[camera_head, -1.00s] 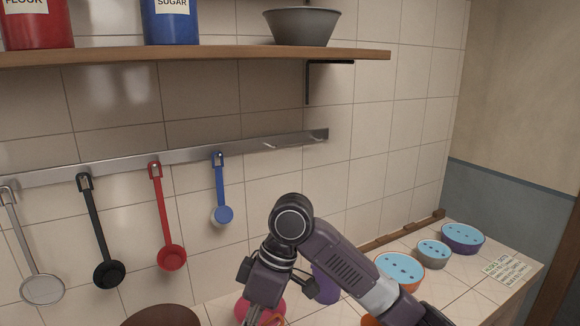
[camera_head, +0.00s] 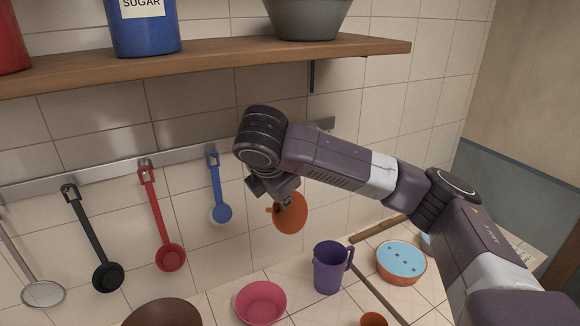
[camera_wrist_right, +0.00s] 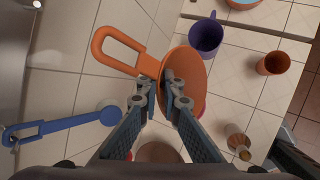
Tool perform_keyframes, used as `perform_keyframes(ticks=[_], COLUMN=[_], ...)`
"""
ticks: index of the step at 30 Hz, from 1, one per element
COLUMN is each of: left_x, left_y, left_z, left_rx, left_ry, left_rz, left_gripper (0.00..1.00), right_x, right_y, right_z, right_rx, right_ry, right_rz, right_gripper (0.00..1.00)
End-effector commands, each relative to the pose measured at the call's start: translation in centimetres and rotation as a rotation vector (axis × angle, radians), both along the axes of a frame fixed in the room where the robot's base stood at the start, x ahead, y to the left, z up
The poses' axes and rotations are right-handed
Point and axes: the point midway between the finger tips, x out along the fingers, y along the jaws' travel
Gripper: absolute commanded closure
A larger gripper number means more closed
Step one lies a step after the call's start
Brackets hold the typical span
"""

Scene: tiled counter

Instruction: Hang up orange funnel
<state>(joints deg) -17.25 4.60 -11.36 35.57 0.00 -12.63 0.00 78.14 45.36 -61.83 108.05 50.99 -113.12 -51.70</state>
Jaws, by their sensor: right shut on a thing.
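My right gripper (camera_head: 283,200) is shut on the orange funnel (camera_head: 291,214), in front of the tiled wall and above the counter. In the right wrist view, the fingertips (camera_wrist_right: 164,84) pinch the funnel (camera_wrist_right: 196,75) where its cup meets the handle. Its looped handle (camera_wrist_right: 112,48) points up and left, free of the fingers. The metal rail (camera_head: 110,165) runs along the wall. My right arm hides part of the rail, including the stretch above the funnel. My left gripper is not in view.
A blue ladle (camera_head: 216,187), a red ladle (camera_head: 160,222), a black ladle (camera_head: 92,240) and a strainer (camera_head: 42,293) hang left of the funnel. A purple mug (camera_head: 328,268), pink bowl (camera_head: 261,304) and orange bowl (camera_head: 401,264) stand below. A wooden shelf (camera_head: 220,65) overhangs the rail.

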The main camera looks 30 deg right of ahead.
Motion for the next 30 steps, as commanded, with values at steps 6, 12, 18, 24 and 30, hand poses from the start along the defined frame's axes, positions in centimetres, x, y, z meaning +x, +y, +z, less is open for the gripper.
perform_keyframes(ticks=[6, 12, 18, 24, 30], left_x=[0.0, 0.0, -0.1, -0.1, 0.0], left_y=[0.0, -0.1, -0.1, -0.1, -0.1], left_z=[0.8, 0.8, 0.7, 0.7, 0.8], left_rx=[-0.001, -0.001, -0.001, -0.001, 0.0], left_ry=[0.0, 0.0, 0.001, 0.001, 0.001], left_rz=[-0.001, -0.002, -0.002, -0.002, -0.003], left_gripper=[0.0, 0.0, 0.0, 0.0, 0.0], right_x=[0.6, 1.2, 2.4, 3.6, 4.7], right_y=[-1.9, -1.9, -2.0, -2.0, -2.2], right_z=[2.4, 2.4, 2.2, 2.1, 2.0], right_rx=[-0.034, -0.034, -0.032, -0.033, -0.033], right_ry=[-0.038, -0.039, -0.039, -0.037, -0.04], right_rz=[0.009, 0.01, 0.009, 0.01, 0.007], right_gripper=[1.0, 1.0, 1.0, 1.0, 1.0])
